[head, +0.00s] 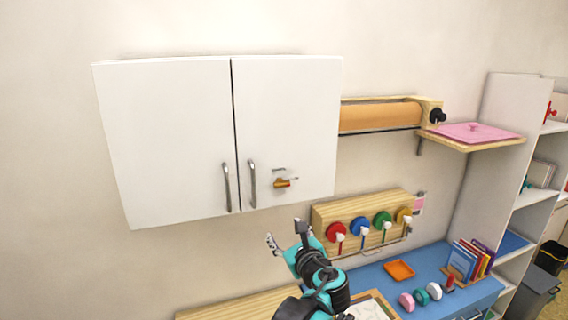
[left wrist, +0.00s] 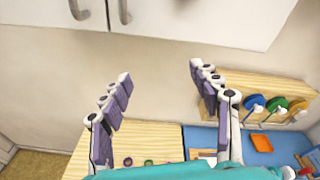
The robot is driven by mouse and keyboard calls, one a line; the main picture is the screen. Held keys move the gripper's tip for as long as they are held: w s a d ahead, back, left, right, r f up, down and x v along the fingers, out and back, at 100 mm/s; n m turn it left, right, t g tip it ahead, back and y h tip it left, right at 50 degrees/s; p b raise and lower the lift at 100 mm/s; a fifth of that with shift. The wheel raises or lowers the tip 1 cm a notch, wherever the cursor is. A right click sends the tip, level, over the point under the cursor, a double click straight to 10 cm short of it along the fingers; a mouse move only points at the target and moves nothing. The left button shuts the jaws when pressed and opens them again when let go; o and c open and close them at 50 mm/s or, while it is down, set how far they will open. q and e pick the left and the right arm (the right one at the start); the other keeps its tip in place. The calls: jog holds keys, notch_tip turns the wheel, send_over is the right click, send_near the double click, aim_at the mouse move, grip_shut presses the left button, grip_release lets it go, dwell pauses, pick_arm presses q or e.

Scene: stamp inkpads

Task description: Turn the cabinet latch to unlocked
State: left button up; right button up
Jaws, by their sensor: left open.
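A white two-door wall cabinet (head: 170,140) hangs on the wall in the head view, both doors shut. Its lower edge also shows at the top of the left wrist view (left wrist: 190,20). The latch (head: 284,183) is a small orange-brown piece with metal parts on the right door, right of that door's handle (head: 252,184). The latch lies roughly level; I cannot see it in the left wrist view. My left gripper (head: 287,235) is below and near the latch, apart from it. In the left wrist view its fingers (left wrist: 160,85) are spread with nothing between them. My right gripper is not in view.
A wooden rack (head: 350,213) with several coloured round stamps stands below right of the cabinet. A paper roll (head: 380,116) and a shelf with a pink pad (head: 472,132) are to the right. A blue desk (head: 430,262) holds an orange tray (head: 399,270) and books. The wall under the cabinet's left is clear.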

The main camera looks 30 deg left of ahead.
aim_at(283, 185)
pick_arm(q)
notch_tip(283, 185, up, 8)
jog(key=w+r+m+t+y+p, duration=0.1)
jog(key=w+m+p, duration=0.1)
jog(key=m+p, duration=0.15)
jog(key=shift+y, duration=0.3)
jog(key=x, duration=0.2)
jog(key=p+x, duration=0.1)
jog(key=x, duration=0.2)
jog(key=w+x, duration=0.1)
jog(key=x, duration=0.2)
jog(key=shift+d, duration=0.35)
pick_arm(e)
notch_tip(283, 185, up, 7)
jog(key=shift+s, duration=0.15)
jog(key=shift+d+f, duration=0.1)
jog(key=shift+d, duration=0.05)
pick_arm(q)
jog(key=shift+d, duration=0.1)
jog(key=c, duration=1.2)
